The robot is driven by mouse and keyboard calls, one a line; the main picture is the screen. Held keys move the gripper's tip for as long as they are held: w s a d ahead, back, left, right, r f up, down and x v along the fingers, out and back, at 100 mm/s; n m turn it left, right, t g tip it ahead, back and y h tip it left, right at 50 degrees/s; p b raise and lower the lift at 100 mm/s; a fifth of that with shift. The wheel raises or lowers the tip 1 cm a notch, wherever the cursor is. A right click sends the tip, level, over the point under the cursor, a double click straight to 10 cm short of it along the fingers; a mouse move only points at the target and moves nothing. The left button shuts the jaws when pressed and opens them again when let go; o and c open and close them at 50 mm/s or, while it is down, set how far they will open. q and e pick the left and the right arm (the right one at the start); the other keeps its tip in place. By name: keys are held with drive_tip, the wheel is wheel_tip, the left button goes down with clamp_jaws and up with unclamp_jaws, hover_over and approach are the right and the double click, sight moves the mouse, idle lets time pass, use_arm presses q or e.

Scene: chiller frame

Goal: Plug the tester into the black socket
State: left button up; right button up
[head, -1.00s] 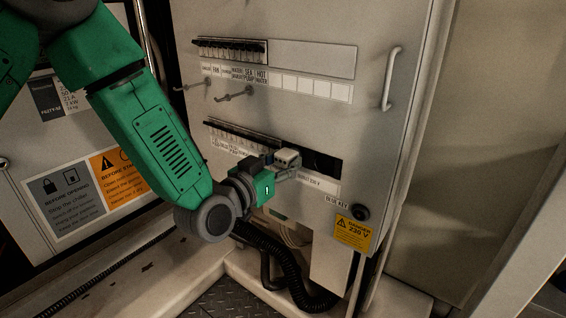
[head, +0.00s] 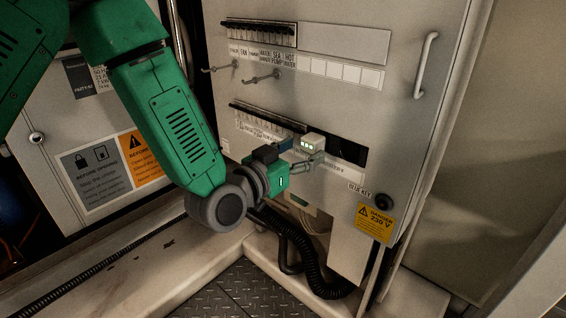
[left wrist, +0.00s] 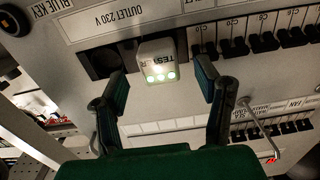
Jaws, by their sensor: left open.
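The tester (head: 313,142) is a small pale block with lit lights on its face, and it also shows in the left wrist view (left wrist: 157,62). It sits at the dark outlet recess (head: 352,152) in the lower panel, against the black socket area (left wrist: 103,62), under the "OUTLET 230 V" label in the wrist view. The tester covers the socket behind it, so how deep it sits is hidden. My left gripper (head: 301,154) is open, with one finger on each side of the tester and gaps visible in the wrist view. My right gripper is not in view.
A row of black breakers (head: 268,118) runs left of the outlet, with another row above. Two hooks (head: 262,77) and a vertical handle (head: 426,66) project from the panel. A black knob (head: 382,201) sits by the blue key label. Black hoses (head: 300,260) hang below.

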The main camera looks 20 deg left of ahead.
use_arm(q)
drive_tip(key=v, duration=0.8)
drive_tip(key=shift+s, duration=0.4)
drive_tip(key=shift+f, duration=0.2)
drive_tip(key=s+f+g+y+p, duration=0.1)
drive_tip(key=s+f+g+p, duration=0.35)
drive_tip(key=f, duration=0.45)
drive_tip(key=s+a+f+n+g+y+p, duration=0.1)
drive_tip(key=s+a+f+g+p, duration=0.1)
drive_tip(key=s+f+g, duration=0.2)
drive_tip(key=s+a+f+n+g+y+p, duration=0.1)
drive_tip(key=s+a+f+g+y+p, duration=0.1)
drive_tip(key=s, duration=0.8)
drive_tip(key=s+a+f+n+g+y+p, duration=0.1)
drive_tip(key=s+a+f+g+p, duration=0.2)
drive_tip(key=s+f, duration=0.4)
drive_tip(key=s+a+g, duration=0.1)
drive_tip(key=g, duration=0.1)
drive_tip(key=shift+g+y, duration=0.35)
drive_tip(key=shift+y, duration=0.05)
drive_tip(key=shift+a+f, duration=0.1)
drive_tip(key=shift+f, duration=0.05)
